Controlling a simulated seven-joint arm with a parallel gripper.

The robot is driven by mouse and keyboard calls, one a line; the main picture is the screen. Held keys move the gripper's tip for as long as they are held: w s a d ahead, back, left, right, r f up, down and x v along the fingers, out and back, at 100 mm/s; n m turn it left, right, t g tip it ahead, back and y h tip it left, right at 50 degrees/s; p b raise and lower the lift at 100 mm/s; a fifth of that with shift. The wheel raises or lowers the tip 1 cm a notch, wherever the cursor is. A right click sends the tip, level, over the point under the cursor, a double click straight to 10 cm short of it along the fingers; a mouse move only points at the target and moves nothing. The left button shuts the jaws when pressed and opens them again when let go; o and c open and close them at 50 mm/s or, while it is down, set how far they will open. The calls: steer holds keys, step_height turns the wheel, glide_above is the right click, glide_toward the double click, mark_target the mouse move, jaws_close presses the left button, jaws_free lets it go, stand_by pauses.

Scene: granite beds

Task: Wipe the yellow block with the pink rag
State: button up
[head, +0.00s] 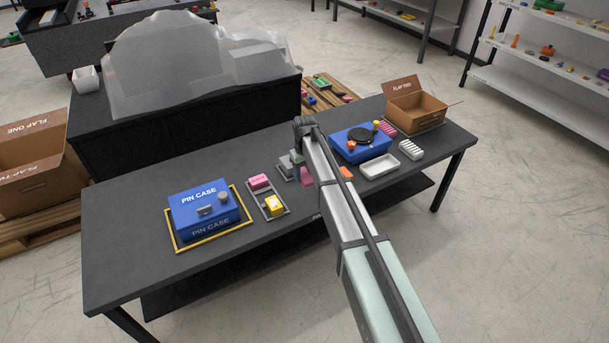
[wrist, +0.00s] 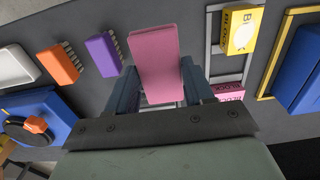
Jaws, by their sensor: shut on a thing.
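The pink rag (wrist: 156,58) stands between the fingers of my gripper (wrist: 158,88) in the wrist view. My gripper is shut on it. In the head view the rag (head: 307,176) shows only partly beside my arm, which hides most of the gripper. The yellow block (wrist: 242,30) lies at the upper right of the wrist view, apart from the rag. It bears dark lettering and a pale patch. In the head view the yellow block (head: 274,206) sits at the near end of a grey frame (head: 262,205), left of my gripper.
A pink block (head: 258,181) lies at the frame's far end. The blue pin case (head: 205,210) stands left of it. Purple (wrist: 103,54) and orange (wrist: 58,64) brushes lie on the rag's other side. A white tray (head: 379,167) and a blue box (head: 360,148) are further right.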

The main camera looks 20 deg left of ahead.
steer(key=o, duration=0.4)
steer(key=c, duration=0.3)
steer(key=shift+s+a, duration=0.2)
steer(key=shift+a, duration=0.15)
steer(key=shift+s+a+r, duration=0.2)
steer(key=shift+s+a, duration=1.05)
steer(key=shift+s, duration=0.35)
steer(key=shift+s+a+r, duration=0.2)
steer(key=shift+s+a, duration=1.1)
steer(key=shift+s, duration=0.35)
steer(key=shift+s+a+r, duration=0.2)
steer(key=shift+s+a, duration=1.05)
steer(key=shift+s, duration=0.35)
